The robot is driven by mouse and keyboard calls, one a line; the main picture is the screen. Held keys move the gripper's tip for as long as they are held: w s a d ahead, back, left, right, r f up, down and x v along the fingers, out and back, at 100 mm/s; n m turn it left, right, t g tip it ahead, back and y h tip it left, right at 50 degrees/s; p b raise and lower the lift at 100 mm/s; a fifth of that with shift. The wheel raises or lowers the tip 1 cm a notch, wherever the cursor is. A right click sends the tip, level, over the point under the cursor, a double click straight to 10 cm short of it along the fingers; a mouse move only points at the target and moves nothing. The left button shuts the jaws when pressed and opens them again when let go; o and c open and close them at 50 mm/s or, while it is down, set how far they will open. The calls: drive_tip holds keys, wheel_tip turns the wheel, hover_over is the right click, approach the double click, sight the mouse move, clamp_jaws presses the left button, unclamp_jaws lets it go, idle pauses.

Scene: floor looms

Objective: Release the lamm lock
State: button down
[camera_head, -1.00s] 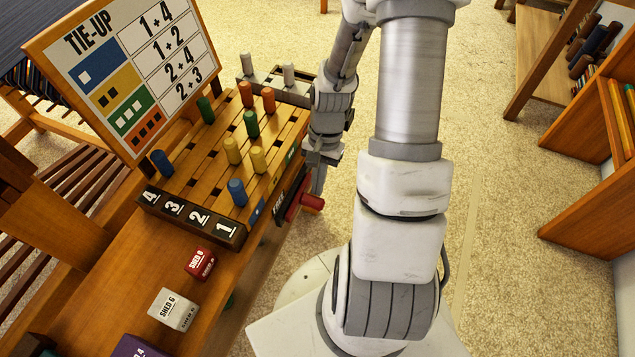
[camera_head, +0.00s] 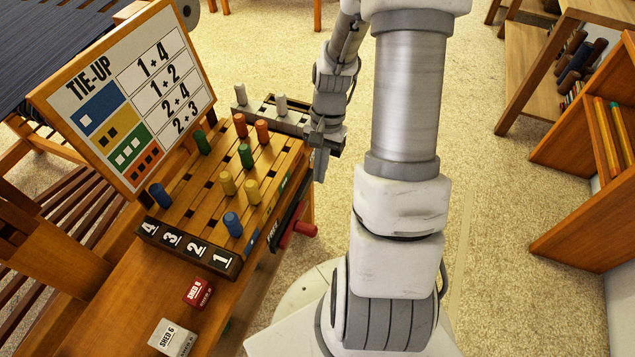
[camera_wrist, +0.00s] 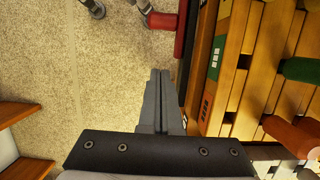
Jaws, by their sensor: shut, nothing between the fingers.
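A red lever with a protruding red grip (camera_head: 304,229) sits on a dark plate (camera_head: 285,215) along the right side of the wooden peg block; its lettering is too small to read. I take it to be the lamm lock. In the wrist view the red lever (camera_wrist: 181,28) is at the top, beyond the fingertips. My gripper (camera_head: 321,178) points down beside the block's right side, farther back than the lever and apart from it. In the wrist view its fingers (camera_wrist: 159,75) are together and empty, over carpet beside the block.
The peg block (camera_head: 215,205) holds several coloured pegs and stands on a wooden bench. A tie-up board (camera_head: 125,90) leans behind it. A grey-pegged rail (camera_head: 265,110) lies close behind my gripper. Red (camera_head: 198,294) and white (camera_head: 173,338) shed blocks lie in front.

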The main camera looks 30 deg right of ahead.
drive_tip(key=shift+v, duration=1.05)
drive_tip(key=shift+r, duration=0.1)
drive_tip(key=s+a+r+n+t+h+p, duration=0.1)
drive_tip(key=a+r+n+t, duration=0.25)
drive_tip(key=r, duration=0.75)
drive_tip(key=a+r+n+t+h, duration=0.2)
drive_tip(key=a+r+n, duration=0.15)
drive_tip(key=r, duration=0.65)
drive_tip(key=s+a+r+n+t, duration=0.25)
drive_tip(key=s+a+r, duration=0.25)
drive_tip(key=s, duration=0.4)
wheel_tip(320, 180, up, 18)
drive_tip(key=p, duration=1.7)
drive_tip(key=shift+w+d+n+g+y+p, duration=0.25)
drive_tip(key=shift+n+g+y+p, duration=0.1)
drive_tip(key=shift+n, duration=0.1)
drive_tip(key=shift+a, duration=0.1)
